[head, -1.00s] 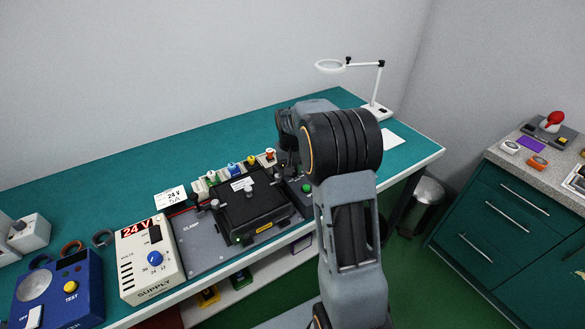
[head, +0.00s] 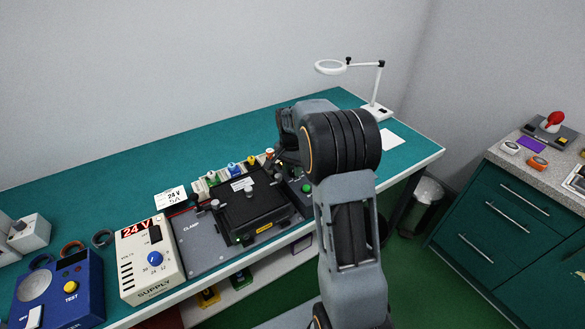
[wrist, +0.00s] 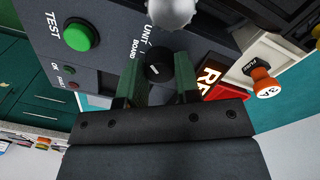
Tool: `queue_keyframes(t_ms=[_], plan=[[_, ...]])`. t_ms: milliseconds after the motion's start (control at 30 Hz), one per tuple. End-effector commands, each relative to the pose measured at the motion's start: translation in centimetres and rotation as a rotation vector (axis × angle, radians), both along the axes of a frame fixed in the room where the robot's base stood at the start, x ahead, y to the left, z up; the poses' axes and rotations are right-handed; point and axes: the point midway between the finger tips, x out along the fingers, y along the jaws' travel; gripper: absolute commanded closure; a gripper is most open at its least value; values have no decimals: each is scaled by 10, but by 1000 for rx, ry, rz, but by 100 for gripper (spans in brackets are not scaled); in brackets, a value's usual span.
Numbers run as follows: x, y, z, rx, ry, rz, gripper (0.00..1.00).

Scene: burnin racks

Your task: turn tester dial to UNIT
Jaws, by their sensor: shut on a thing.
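The tester (wrist: 108,18) is a dark grey panel with a green TEST button (wrist: 78,36), two small lamps and the words UNIT and BOARD. Its dial (wrist: 158,62) is a small round black knob with a white mark, beside those words. I cannot tell which word the mark points to. My gripper (wrist: 160,76) is shut on the dial, with one greenish finger on each side. In the head view, part of the tester with its green button (head: 306,188) shows left of my arm, which hides the dial and the gripper.
A black clamp fixture (head: 250,212) stands left of the tester, with several coloured plugs behind it. A silver knob (wrist: 170,10) and an orange 3A plug (wrist: 266,84) are close to the fingers. A white supply box (head: 150,262) stands farther left. The bench's back (head: 200,155) is clear.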

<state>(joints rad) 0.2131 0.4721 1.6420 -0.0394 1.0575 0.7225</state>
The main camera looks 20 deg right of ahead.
Motion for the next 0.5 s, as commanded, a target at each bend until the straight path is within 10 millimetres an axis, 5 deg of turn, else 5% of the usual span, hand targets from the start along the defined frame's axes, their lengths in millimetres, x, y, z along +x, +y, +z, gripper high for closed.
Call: queue_keyframes(t_ms=[467,500], plan=[[1,0,1,-1,-3,-13,93],[1,0,1,-1,-3,-13,67]])
